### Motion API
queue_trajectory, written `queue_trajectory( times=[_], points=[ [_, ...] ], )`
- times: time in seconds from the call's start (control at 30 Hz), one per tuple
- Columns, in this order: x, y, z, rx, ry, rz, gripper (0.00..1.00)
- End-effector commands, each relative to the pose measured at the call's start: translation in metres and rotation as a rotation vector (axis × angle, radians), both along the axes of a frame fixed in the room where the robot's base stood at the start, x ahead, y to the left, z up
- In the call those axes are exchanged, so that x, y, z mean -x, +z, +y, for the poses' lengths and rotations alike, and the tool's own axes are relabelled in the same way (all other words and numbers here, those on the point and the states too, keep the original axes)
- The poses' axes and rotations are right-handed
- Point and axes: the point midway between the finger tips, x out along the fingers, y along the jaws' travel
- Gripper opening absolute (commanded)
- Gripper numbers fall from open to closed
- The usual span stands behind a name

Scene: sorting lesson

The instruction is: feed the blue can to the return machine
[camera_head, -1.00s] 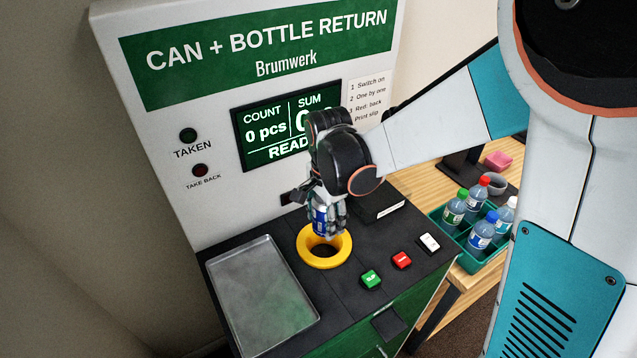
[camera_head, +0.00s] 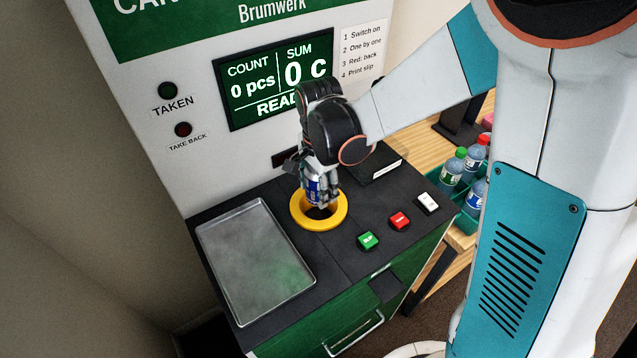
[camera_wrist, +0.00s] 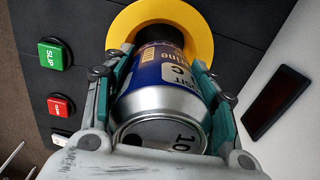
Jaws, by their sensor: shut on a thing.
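The blue can (camera_wrist: 160,75), with silver ends, is held between the fingers of my gripper (camera_wrist: 168,92) in the wrist view. In the head view the can (camera_head: 313,188) is partly hidden by the fingers of my gripper (camera_head: 319,185). Its lower end is at the yellow ring (camera_head: 298,218) around the dark intake hole of the return machine (camera_head: 340,240). The yellow ring also shows in the wrist view (camera_wrist: 205,30), behind the can's far end. I cannot tell how deep the can reaches into the hole. The screen (camera_head: 275,80) reads 0 pcs, and part of its lower line is hidden.
A metal tray (camera_head: 255,262) lies left of the ring. Green (camera_head: 368,240), red (camera_head: 400,221) and white (camera_head: 428,203) buttons sit to its right. A teal crate (camera_head: 437,184) with bottles stands on the wooden table (camera_head: 412,132) at the right. The TAKEN and TAKE BACK lamps look dark.

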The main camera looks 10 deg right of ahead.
Motion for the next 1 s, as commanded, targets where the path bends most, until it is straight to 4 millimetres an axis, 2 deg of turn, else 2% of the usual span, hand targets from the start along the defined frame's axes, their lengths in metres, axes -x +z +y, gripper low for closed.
queue_trajectory(
  times=[0.1,0.6,0.67,0.73,1.0],
  points=[
    [0.0,-0.015,0.0,0.0,0.0,0.0,0.42],
    [0.0,-0.059,0.0,0.0,0.0,0.0,0.43],
    [0.001,-0.064,0.0,0.0,0.0,0.001,0.48],
    [0.002,-0.067,0.0,0.0,0.0,0.002,0.57],
    [0.002,-0.07,0.0,0.0,0.0,0.003,0.65]
  ],
)
